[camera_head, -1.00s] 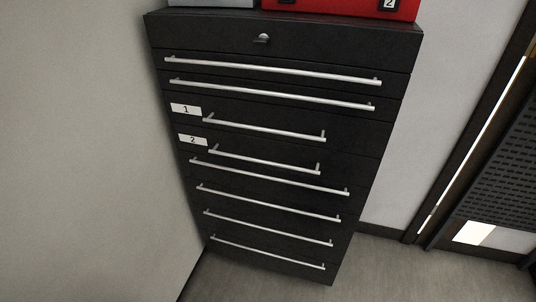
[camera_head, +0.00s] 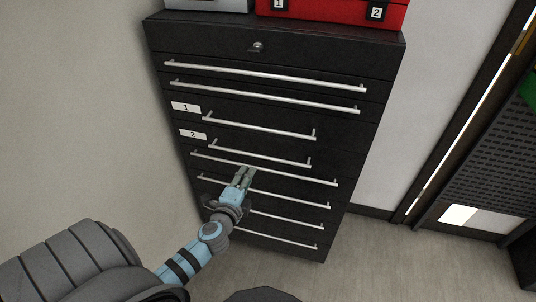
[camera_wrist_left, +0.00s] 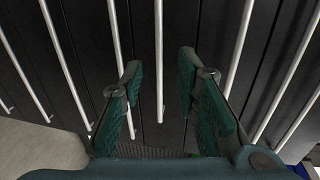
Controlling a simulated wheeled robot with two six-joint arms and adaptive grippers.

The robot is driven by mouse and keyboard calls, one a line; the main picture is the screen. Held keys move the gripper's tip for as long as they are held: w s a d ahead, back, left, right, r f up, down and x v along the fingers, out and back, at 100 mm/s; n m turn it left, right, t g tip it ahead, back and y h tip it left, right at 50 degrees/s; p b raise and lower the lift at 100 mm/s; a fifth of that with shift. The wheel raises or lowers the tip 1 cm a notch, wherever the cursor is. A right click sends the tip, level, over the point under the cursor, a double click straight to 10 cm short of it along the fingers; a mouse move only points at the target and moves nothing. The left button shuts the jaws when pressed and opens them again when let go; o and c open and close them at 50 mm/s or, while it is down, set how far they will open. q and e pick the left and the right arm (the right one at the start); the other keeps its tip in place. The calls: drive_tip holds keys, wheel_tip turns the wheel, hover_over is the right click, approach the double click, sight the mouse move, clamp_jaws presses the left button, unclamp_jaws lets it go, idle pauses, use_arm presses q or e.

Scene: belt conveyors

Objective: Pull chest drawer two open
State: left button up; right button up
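The black chest has drawer two (camera_head: 262,145) marked by a white label "2" (camera_head: 193,134), with a short silver bar handle (camera_head: 270,155). The drawer front looks flush with the others, closed. My left gripper (camera_head: 243,172) is in front of the chest, just below that handle in the head view and overlapping the longer handle beneath. In the left wrist view its green-padded fingers (camera_wrist_left: 160,92) are apart, and one silver bar (camera_wrist_left: 158,60) shows between them. I cannot tell whether that bar is drawer two's handle or whether anything touches. My right gripper is not in view.
Drawer one's label "1" (camera_head: 186,107) is above. Several other long handles (camera_head: 265,75) run across the chest. A red box (camera_head: 335,12) and a grey box (camera_head: 205,4) stand on top. A wall is close on the left; the floor at right (camera_head: 375,255) is clear.

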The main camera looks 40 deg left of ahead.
sight(259, 156)
use_arm(q)
drive_tip(key=b+x, duration=0.2)
drive_tip(key=x, duration=1)
drive_tip(key=shift+w+f, duration=0.25)
drive_tip(key=shift+w, duration=0.1)
clamp_jaws()
